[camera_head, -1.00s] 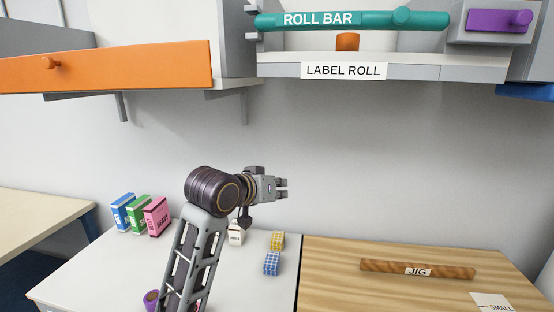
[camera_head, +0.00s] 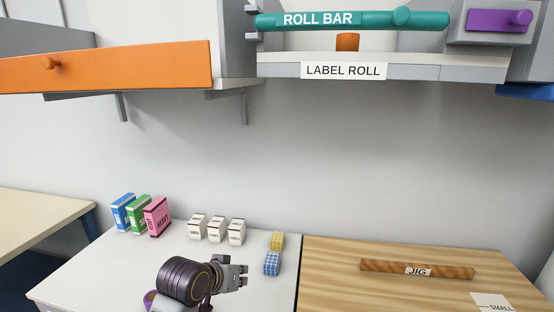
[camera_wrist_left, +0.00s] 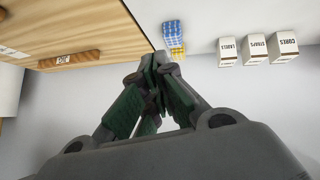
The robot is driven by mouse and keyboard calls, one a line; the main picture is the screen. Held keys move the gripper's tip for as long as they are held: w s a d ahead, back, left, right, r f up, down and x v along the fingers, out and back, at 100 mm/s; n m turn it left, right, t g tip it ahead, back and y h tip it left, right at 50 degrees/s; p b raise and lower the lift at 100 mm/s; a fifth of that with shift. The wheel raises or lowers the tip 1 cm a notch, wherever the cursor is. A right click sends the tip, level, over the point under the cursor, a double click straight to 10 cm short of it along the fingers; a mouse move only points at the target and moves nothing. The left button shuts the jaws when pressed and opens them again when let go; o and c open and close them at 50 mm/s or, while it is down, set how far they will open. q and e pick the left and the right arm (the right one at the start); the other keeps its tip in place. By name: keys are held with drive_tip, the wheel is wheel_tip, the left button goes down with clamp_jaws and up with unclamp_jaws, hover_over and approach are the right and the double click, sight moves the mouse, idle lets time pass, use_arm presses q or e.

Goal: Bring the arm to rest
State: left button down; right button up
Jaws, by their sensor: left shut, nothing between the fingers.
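My left gripper (camera_head: 242,277) is low over the white table (camera_head: 105,268) in the head view, pointing right. Its fingers are shut with nothing between them. In the left wrist view the closed fingertips of my left gripper (camera_wrist_left: 158,62) meet near the middle of the picture. My right gripper is not in view.
Blue (camera_head: 271,264) and yellow (camera_head: 277,241) patterned blocks stand right of the gripper. Several white boxes (camera_head: 216,230) and a pink box (camera_head: 157,217) stand behind. A purple item (camera_head: 150,299) is partly hidden by my arm. A wooden jig (camera_head: 417,269) lies on the right-hand board.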

use_arm(q)
drive_tip(key=s+a+f+g+y, duration=0.2)
drive_tip(key=s+a+f, duration=0.4)
drive_tip(key=s+f, duration=0.4)
drive_tip(key=s+a+f+g+y, duration=0.25)
drive_tip(key=s+a+f, duration=0.5)
drive_tip(key=s, duration=0.45)
wheel_tip(320, 180, down, 34)
drive_tip(key=s+d+g, duration=0.1)
drive_tip(key=s+g, duration=0.1)
drive_tip(key=s, duration=0.1)
drive_tip(key=s+a+f, duration=0.2)
drive_tip(key=s+f, duration=0.7)
drive_tip(key=s, duration=0.2)
drive_tip(key=s+a+f, duration=0.2)
drive_tip(key=s+f, duration=0.8)
drive_tip(key=shift+s+f+m+g, duration=0.25)
drive_tip(key=shift+s+m+g, duration=0.1)
drive_tip(key=shift+g, duration=0.1)
drive_tip(key=shift+w, duration=0.15)
